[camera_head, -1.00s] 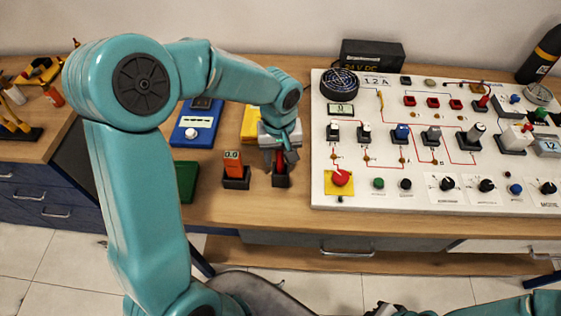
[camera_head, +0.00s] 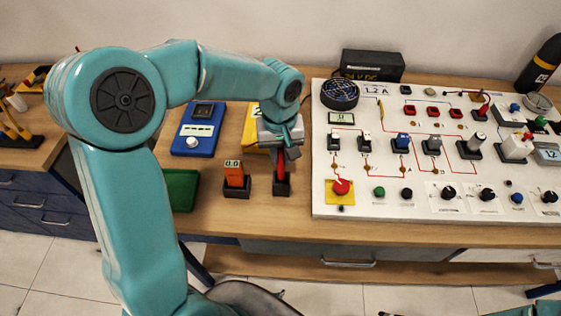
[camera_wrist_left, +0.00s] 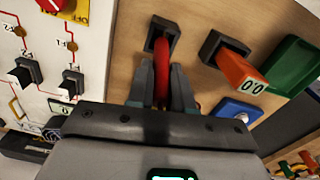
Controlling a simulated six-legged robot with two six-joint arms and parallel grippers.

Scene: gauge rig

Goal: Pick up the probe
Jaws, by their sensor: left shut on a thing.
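The probe (camera_head: 282,174) is red and upright, at its black holder (camera_head: 281,189) on the wooden bench, left of the white panel. My left gripper (camera_head: 281,156) comes down on it from above and is shut on it. In the left wrist view, the red probe (camera_wrist_left: 163,82) is between the two grey fingers (camera_wrist_left: 162,88). Its far end meets the mouth of the black holder (camera_wrist_left: 160,36); I cannot tell how deep it sits. My right gripper is not in view.
An orange meter (camera_head: 233,174) stands in a holder just left of the probe. A green tray (camera_head: 182,190), a blue meter (camera_head: 198,130) and a yellow device (camera_head: 252,128) are close by. The white panel (camera_head: 325,205) with switches and knobs is at right.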

